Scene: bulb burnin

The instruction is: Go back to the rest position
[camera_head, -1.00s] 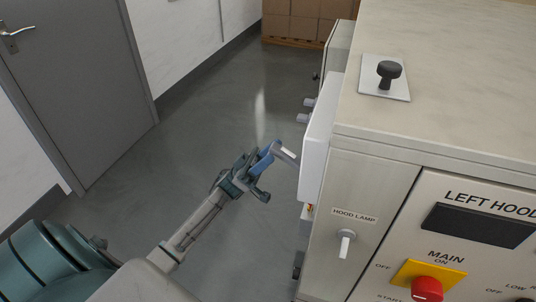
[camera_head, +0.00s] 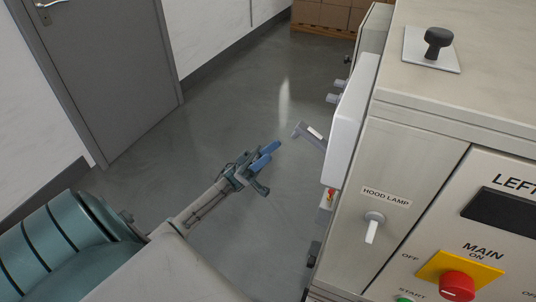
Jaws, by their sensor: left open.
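My left gripper (camera_head: 268,167), with blue pads on its fingers, is open and empty. It hangs over the grey floor to the left of the cabinet. A grey lever handle (camera_head: 311,135) with a pale label sticks out from a white box (camera_head: 352,120) on the cabinet's left side. The gripper is apart from this lever, to its lower left, with floor showing between them. My right gripper is out of view.
The cabinet (camera_head: 410,150) fills the right side. Its front has a white hood lamp switch (camera_head: 373,227) and a red button (camera_head: 457,286) on a yellow plate. A black knob (camera_head: 437,42) stands on top. A grey door (camera_head: 105,70) is at left. Open floor lies between.

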